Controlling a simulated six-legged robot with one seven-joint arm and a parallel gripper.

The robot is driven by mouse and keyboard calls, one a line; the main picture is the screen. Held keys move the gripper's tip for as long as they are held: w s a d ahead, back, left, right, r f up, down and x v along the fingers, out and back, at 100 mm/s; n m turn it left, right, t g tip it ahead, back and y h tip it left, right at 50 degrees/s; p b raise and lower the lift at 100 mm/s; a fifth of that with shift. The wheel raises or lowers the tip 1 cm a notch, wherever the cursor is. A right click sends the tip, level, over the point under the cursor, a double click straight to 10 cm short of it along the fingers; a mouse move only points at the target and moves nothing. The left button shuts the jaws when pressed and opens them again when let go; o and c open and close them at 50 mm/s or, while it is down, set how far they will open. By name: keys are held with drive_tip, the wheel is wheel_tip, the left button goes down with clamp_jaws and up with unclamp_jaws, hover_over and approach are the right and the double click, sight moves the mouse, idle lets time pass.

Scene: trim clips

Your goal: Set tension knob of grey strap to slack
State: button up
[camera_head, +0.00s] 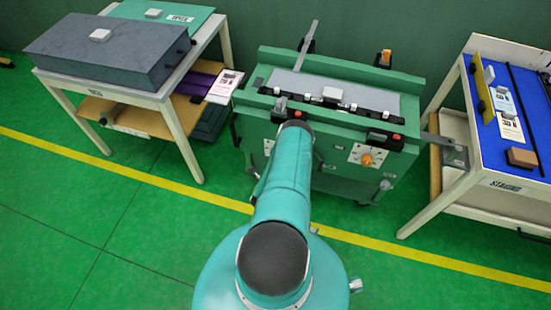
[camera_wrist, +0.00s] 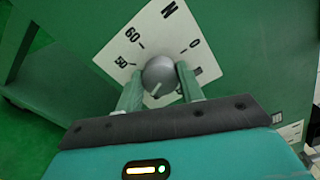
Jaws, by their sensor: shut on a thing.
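In the wrist view a round grey knob (camera_wrist: 160,72) sits on a white dial plate (camera_wrist: 175,38) fixed to a green panel. The plate has dark marks, with "60", "50", "N" and "0" readable. A light line on the knob points toward the bottom of the picture, slightly left. My gripper (camera_wrist: 160,84) is shut on the knob, one finger on each side. In the head view my arm hides the gripper and this knob; a white plate edge (camera_head: 269,147) shows beside the arm on the green bench (camera_head: 335,182). No grey strap can be clearly made out.
A second dial plate with an orange knob (camera_head: 367,160) is on the bench front, right of my arm. A table with a grey box (camera_head: 110,55) stands left. A blue-topped table (camera_head: 515,140) stands right. Green floor (camera_head: 110,230) is open at front left.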

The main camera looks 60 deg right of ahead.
drive_tip(key=shift+f+n, duration=0.1)
drive_tip(key=shift+n, duration=15.9)
drive_tip(key=o, duration=1)
drive_tip(key=shift+s, duration=0.1)
